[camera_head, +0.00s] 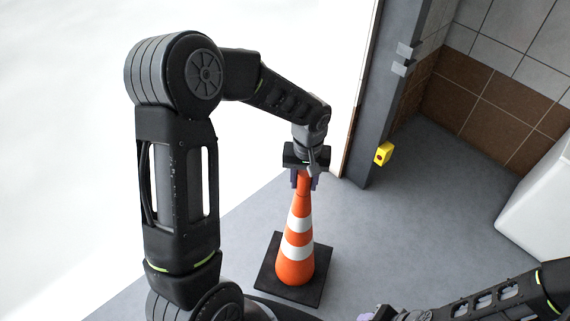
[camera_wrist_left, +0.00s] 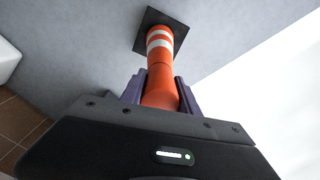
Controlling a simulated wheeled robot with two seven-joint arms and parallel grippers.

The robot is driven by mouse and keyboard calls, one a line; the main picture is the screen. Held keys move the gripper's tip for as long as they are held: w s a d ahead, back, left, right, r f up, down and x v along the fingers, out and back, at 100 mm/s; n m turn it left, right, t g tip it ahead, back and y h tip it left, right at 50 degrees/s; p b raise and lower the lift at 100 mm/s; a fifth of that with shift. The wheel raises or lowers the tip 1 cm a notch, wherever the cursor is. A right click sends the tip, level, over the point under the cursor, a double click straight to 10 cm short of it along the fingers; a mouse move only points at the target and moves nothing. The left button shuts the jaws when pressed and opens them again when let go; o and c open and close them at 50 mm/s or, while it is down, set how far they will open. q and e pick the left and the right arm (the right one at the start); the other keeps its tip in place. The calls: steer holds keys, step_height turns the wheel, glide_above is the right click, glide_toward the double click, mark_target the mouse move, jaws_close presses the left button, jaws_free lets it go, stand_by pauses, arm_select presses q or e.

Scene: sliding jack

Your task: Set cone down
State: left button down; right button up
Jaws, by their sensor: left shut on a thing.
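An orange cone (camera_head: 297,240) with white bands and a square black base (camera_head: 272,282) stands upright in the head view, low in the middle. I cannot tell whether its base touches the floor. My left gripper (camera_head: 304,180) comes from above and is shut on the cone's top. In the left wrist view the cone (camera_wrist_left: 159,62) runs away from between the two purple fingers of my left gripper (camera_wrist_left: 160,92), its black base (camera_wrist_left: 150,18) at the far end. My right gripper (camera_head: 372,314) shows only in part at the bottom edge, and its jaws are not clear.
Grey floor (camera_head: 400,230) lies open to the right of the cone. A grey post (camera_head: 375,110) with a small yellow box (camera_head: 384,153) stands behind it. A white box-shaped thing (camera_head: 540,205) is at the right, by a brown and grey tiled wall (camera_head: 500,110).

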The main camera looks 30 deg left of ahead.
arm_select(q)
steer(key=d+f+m, duration=0.1)
steer(key=w+d+m+p, duration=0.1)
steer(key=d+m, duration=0.1)
steer(key=d+f+m, duration=0.1)
steer(key=shift+w+d+f+m+p, duration=0.2)
steer(key=shift+w+f+m+p, duration=0.1)
steer(key=shift+w+m+p, duration=0.1)
steer(key=shift+d, duration=0.1)
